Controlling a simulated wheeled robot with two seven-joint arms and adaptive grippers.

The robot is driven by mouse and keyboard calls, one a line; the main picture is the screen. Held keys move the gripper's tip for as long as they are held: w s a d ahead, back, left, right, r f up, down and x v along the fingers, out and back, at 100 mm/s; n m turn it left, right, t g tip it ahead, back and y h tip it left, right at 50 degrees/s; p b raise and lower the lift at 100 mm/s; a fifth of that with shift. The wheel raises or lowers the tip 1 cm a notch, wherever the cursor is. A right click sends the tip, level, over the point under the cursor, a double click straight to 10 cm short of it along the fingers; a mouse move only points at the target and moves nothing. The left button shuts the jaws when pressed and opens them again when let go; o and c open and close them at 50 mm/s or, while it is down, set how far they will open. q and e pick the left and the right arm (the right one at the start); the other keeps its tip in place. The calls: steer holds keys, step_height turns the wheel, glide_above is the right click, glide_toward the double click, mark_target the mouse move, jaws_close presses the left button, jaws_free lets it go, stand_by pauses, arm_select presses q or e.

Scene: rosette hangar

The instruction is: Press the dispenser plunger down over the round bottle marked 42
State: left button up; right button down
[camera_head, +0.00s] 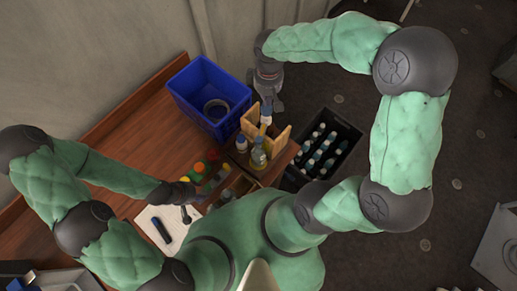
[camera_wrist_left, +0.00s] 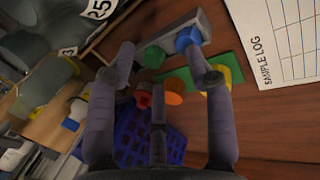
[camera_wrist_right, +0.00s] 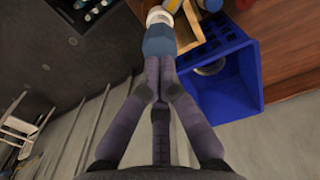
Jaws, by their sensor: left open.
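The dispenser plunger seems to be the upright blue-and-white piece (camera_head: 266,112) in a wooden stand (camera_head: 281,138); its blue top also shows in the right wrist view (camera_wrist_right: 158,40). My right gripper (camera_head: 270,92) has its fingers together, with their tips at the edge of the blue top; contact is unclear. Two bottles, a clear one (camera_head: 258,158) and a darker one (camera_head: 241,144), stand by the stand. No 42 is readable; a label in the left wrist view (camera_wrist_left: 98,9) reads 25. My left gripper (camera_wrist_left: 165,65) is open above the table, near coloured caps, holding nothing visible.
A blue bin (camera_head: 188,92) holding a dark ring stands on the wooden table (camera_head: 120,140). A dark crate of several bottles (camera_head: 345,145) is right of the stand. Coloured caps (camera_wrist_left: 174,98) and a sample log sheet (camera_wrist_left: 285,40) lie near my left gripper.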

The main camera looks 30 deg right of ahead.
mark_target(267, 107)
arm_select(q)
steer(key=shift+f+b, duration=1.1)
steer(key=shift+b, duration=0.05)
arm_select(e)
steer(key=shift+f, duration=1.45)
arm_select(q)
steer(key=shift+f+b, duration=0.3)
steer(key=shift+f, duration=0.05)
arm_select(e)
steer(key=shift+s+f, duration=0.1)
steer(key=shift+f, duration=0.35)
steer(key=shift+r, duration=0.1)
arm_select(q)
steer(key=shift+r+p, duration=0.95)
arm_select(e)
steer(key=shift+r, duration=1.25)
arm_select(q)
steer(key=shift+r+p, duration=1.55)
arm_select(e)
steer(key=shift+r, duration=2.25)
arm_select(q)
steer(key=shift+r, duration=0.1)
arm_select(e)
steer(key=shift+r, duration=0.1)
